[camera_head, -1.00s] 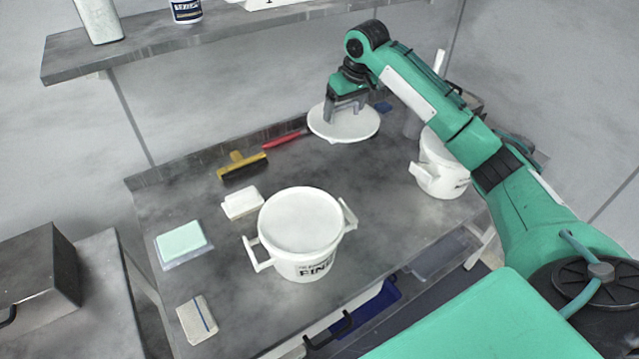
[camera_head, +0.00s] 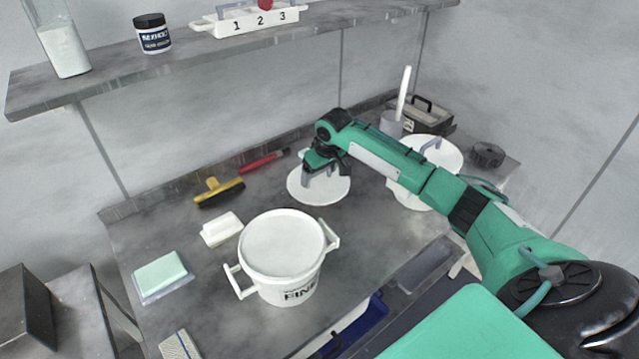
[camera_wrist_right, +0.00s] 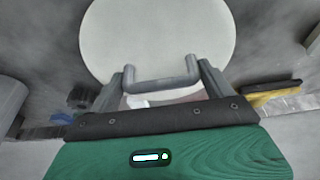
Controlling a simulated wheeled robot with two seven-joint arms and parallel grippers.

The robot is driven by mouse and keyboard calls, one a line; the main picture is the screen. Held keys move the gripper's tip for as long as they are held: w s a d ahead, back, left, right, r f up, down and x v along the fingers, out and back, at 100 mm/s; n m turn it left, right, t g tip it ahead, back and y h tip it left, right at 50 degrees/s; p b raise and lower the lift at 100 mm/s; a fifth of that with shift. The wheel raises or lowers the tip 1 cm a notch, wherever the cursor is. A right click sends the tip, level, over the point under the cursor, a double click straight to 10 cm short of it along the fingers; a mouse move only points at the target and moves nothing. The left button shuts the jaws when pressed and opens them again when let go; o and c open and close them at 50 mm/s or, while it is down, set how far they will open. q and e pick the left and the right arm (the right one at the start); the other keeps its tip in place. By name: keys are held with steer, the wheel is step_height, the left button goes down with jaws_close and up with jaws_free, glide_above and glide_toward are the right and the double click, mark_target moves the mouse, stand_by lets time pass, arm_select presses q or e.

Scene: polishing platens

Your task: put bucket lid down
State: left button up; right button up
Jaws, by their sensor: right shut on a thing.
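A round white lid (camera_head: 326,192) with a grey bar handle is held by my right gripper (camera_head: 322,170), low over the bench behind the white bucket. I cannot tell whether it touches the bench. In the right wrist view the lid (camera_wrist_right: 157,35) fills the top, and the fingers of my right gripper (camera_wrist_right: 166,80) sit at the two sides of its grey handle (camera_wrist_right: 160,80). The white bucket (camera_head: 290,289) marked "FINE" stands upright with a flat white top. A second white bucket (camera_head: 408,193) stands at the right, partly hidden by my arm. My left gripper is not in view.
A yellow-and-black squeegee (camera_head: 219,191) and a red-handled tool (camera_head: 262,160) lie left of the lid. A white block (camera_head: 221,229) and a pale green pad (camera_head: 160,272) lie left of the bucket. A toolbox (camera_head: 428,117) stands at the back right. The bench (camera_head: 190,232) has bare patches between them.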

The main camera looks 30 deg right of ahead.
mark_target(320, 182)
step_height(320, 182, down, 4)
steer(key=shift+f, duration=0.1)
steer(key=o, duration=1)
steer(key=shift+f, duration=0.1)
steer(key=shift+c, duration=0.2)
steer(key=v, duration=1.2)
